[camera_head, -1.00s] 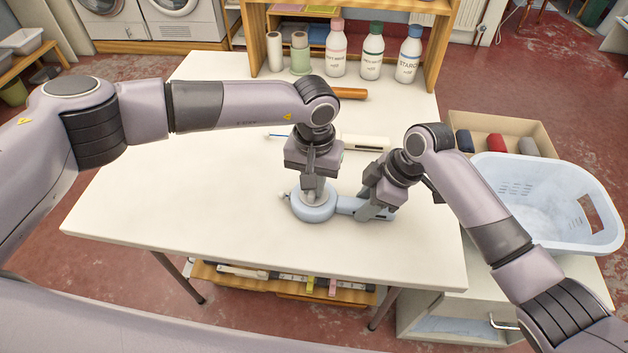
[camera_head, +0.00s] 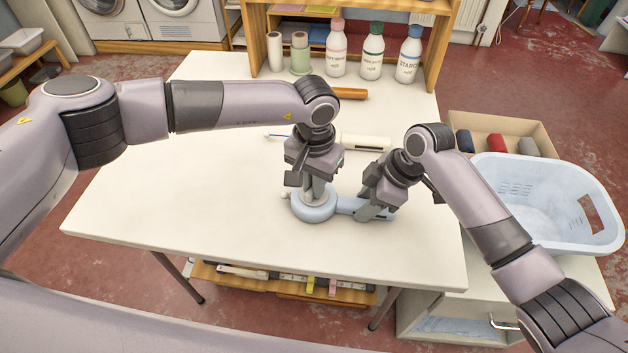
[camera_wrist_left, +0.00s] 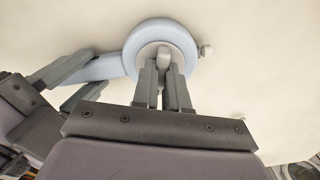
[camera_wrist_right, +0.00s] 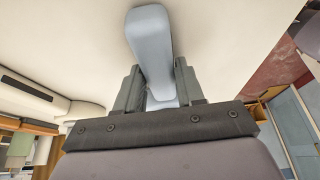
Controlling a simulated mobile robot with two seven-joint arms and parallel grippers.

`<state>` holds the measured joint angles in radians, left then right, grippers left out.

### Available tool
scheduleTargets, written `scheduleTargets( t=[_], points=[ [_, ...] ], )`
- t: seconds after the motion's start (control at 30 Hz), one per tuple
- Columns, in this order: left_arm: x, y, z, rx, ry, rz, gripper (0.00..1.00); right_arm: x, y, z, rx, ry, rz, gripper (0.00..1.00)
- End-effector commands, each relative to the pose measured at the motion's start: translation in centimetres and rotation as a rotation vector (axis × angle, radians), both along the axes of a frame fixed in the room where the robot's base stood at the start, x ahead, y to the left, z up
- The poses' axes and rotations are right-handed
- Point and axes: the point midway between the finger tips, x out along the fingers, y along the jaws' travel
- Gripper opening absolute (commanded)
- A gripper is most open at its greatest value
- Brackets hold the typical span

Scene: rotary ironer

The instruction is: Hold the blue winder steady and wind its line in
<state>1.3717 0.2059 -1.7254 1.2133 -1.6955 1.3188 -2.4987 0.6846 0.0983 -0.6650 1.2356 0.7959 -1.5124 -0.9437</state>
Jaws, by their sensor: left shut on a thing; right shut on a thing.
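The light blue winder (camera_head: 313,213) lies flat on the white table, with a round body and a handle pointing right. My left gripper (camera_head: 313,197) comes down from above and is shut on the grey knob (camera_wrist_left: 163,56) at the middle of the winder's round face. My right gripper (camera_head: 366,212) is shut on the winder's handle (camera_wrist_right: 152,45), whose end shows beyond the fingers in the right wrist view. A small pale ball (camera_wrist_left: 206,50) sits at the round body's rim, on the side away from the handle. I cannot make out the line itself.
Behind the grippers lie a white cylinder (camera_head: 366,142) and a wooden roller (camera_head: 350,93). A pale blue basket (camera_head: 535,205) stands to the right. The table's left half (camera_head: 160,190) is clear.

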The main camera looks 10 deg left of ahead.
Motion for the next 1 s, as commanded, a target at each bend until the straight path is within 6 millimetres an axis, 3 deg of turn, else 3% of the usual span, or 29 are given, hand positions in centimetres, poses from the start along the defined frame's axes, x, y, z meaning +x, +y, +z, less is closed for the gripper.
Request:
scheduleTargets(
  t=[0.03,0.07,0.1,0.13,0.53,1.0],
  points=[
    [0.0,0.0,0.0,0.000,0.001,-0.001,0.00,0.0,0.0,0.0,-0.001,-0.001,0.000,0.01],
    [0.0,0.0,0.0,0.000,0.001,-0.001,0.23,0.0,0.0,0.0,-0.001,-0.001,0.000,0.01],
    [0.0,0.0,0.0,0.000,0.001,-0.001,0.36,0.0,0.0,0.0,-0.001,-0.001,0.000,0.01],
    [0.0,0.0,0.0,0.000,0.001,-0.001,0.39,0.0,0.0,0.0,-0.001,-0.001,0.000,0.01],
    [0.0,0.0,1.0,0.000,-0.001,-0.001,0.39,0.0,0.0,0.0,0.001,-0.001,0.000,0.01],
    [0.0,0.0,10.0,-0.001,-0.002,0.000,0.39,0.0,0.0,0.0,0.001,-0.001,0.000,0.01]
  ],
)
